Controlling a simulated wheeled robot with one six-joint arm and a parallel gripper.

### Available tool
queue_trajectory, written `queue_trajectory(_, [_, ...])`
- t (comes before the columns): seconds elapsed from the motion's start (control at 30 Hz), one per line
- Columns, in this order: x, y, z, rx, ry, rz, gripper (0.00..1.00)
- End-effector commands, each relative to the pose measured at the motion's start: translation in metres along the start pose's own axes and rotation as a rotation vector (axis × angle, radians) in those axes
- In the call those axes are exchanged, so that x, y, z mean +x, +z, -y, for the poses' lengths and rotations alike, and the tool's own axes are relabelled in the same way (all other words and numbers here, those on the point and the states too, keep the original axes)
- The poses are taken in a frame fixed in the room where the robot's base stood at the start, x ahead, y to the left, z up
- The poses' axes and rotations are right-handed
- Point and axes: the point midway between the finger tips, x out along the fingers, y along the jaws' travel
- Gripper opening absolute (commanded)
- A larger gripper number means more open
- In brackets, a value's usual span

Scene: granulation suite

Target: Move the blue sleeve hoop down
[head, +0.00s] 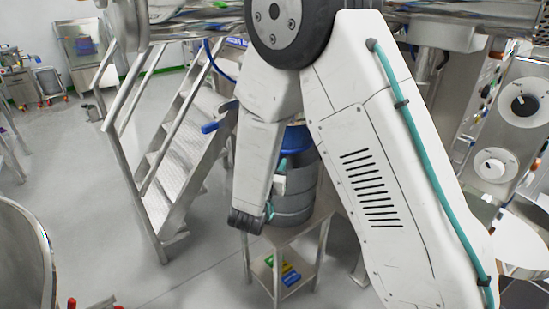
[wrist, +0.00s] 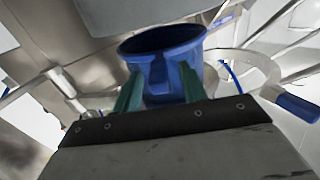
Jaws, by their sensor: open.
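The blue sleeve hoop (wrist: 160,41) shows in the wrist view as a round blue collar with a tab or grip on its near side. My gripper (wrist: 159,76) is open there, with one teal finger on each side of that tab. I cannot tell whether the fingers touch it. In the head view a blue part, apparently the same hoop (head: 297,138), shows above a grey drum, partly hidden by my arm. Only bits of my teal fingers show beside the drum in the head view.
The grey drum (head: 293,205) stands on a small steel stand (head: 262,243), with coloured items on its lower shelf. Steel steps (head: 180,150) rise to the left. A blue-ended handle (wrist: 298,107) sticks out at right in the wrist view. Open floor lies left of the steps.

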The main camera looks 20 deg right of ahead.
Motion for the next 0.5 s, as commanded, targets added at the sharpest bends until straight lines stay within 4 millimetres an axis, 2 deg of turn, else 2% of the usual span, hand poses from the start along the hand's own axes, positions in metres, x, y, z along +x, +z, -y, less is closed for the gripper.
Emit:
queue_trajectory(0.03, [0.009,0.0,-0.001,0.001,0.003,0.0,0.42])
queue_trajectory(0.2, [0.029,0.0,0.0,0.001,0.001,0.0,0.42])
queue_trajectory(0.5, [0.034,0.0,0.002,-0.001,-0.005,0.001,0.42])
